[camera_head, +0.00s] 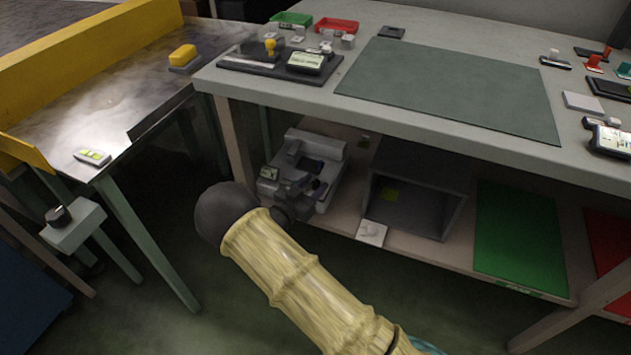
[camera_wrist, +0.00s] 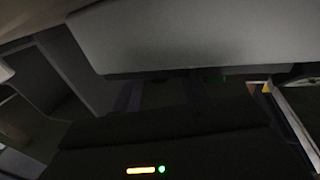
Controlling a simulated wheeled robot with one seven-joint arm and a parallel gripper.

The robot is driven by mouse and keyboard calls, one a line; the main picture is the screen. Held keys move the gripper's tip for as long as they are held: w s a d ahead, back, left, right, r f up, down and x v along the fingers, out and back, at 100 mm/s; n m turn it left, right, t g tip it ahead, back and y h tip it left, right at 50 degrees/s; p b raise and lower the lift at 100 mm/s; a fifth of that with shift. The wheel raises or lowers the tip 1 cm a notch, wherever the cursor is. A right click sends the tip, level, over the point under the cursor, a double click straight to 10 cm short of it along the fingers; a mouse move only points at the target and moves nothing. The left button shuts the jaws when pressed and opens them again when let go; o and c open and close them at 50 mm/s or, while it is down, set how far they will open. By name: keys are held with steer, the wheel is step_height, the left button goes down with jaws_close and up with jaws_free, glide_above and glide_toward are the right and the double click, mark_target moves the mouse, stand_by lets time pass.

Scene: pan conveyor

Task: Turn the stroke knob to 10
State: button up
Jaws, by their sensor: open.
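A black round knob (camera_head: 58,216) sits on top of a small grey box at the left, by the front legs of the conveyor. I take it for the stroke knob; its scale and setting are too small to read. My gripper (camera_wrist: 165,92) shows in the wrist view as dark shapes beyond a dark body with a yellow and a green light. It is open, and I see nothing held in it. The knob is not recognisable in the wrist view. In the head view, my arm reaches up from the bottom right, well right of the knob; its fingertips are not clear there.
The conveyor pan (camera_head: 120,85) with a yellow side wall stands at left, bearing a yellow block (camera_head: 183,55) and a small display (camera_head: 92,156). A workbench (camera_head: 450,165) with a loaded lower shelf fills the right. Open floor lies between the knob box and my arm.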

steer(key=p+v, duration=0.4)
steer(key=v, duration=1.2)
steer(key=shift+r, duration=0.1)
steer(key=w+d+r+n+g+y+p, duration=0.15)
steer(key=w+d+r+y, duration=0.3)
steer(key=w, duration=0.45)
steer(key=d+r+n+g+y, duration=0.2)
steer(key=d+r+g+y, duration=0.1)
steer(key=d+r+y, duration=0.3)
steer(key=s+d+r+n+g+p, duration=0.15)
steer(key=s+d+r+g, duration=0.3)
steer(key=s+d, duration=0.55)
steer(key=s+d+r+n+g, duration=0.25)
steer(key=s+d+r, duration=0.35)
steer(key=s, duration=0.6)
step_height(320, 180, up, 37)
steer(key=d+p, duration=0.1)
steer(key=p, duration=3.7)
steer(key=shift+d+g, duration=0.2)
steer(key=shift+g, duration=0.15)
